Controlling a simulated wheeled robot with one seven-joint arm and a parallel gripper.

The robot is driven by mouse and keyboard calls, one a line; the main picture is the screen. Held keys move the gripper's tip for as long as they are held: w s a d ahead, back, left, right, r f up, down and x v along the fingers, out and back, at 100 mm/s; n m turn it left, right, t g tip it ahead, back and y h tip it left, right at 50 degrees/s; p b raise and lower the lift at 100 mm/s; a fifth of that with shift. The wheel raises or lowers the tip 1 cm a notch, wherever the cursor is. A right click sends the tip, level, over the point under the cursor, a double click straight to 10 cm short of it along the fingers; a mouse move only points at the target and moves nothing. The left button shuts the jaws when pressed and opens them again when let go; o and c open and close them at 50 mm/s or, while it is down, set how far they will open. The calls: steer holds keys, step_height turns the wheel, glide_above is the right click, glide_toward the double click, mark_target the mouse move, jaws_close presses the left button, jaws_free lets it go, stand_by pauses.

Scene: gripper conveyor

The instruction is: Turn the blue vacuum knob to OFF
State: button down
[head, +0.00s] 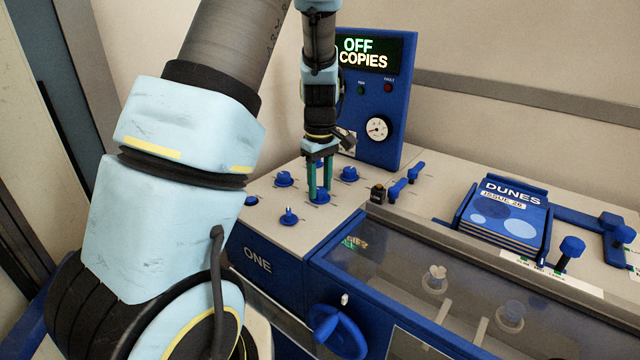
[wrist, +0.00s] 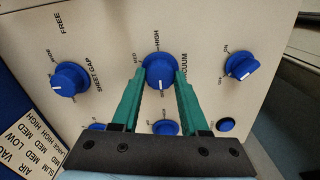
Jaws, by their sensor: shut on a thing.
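The blue vacuum knob (wrist: 159,68) is in the upper middle of the wrist view, with VACUUM printed beside it and HIGH above it. My gripper (wrist: 159,75) has its two green fingers on either side of this knob, shut on it. A short white mark shows low on the knob, but the small print around it is too blurred to read surely. In the head view my gripper (head: 320,188) points down at the panel, and the vacuum knob (head: 319,198) shows between and below its fingertips.
The sheet gap knob (wrist: 70,79) lies left of the vacuum knob, and another blue knob (wrist: 241,65) lies right. More small knobs sit close behind my fingers. An upright blue panel (head: 385,125) with a gauge and a display reading OFF COPIES stands behind. A clear cover (head: 400,260) lies in front.

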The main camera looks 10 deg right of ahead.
mark_target(320, 189)
steer(key=shift+c, duration=2.1)
jaws_free()
step_height(320, 189, up, 11)
steer(key=b, duration=0.2)
steer(key=shift+f, duration=0.1)
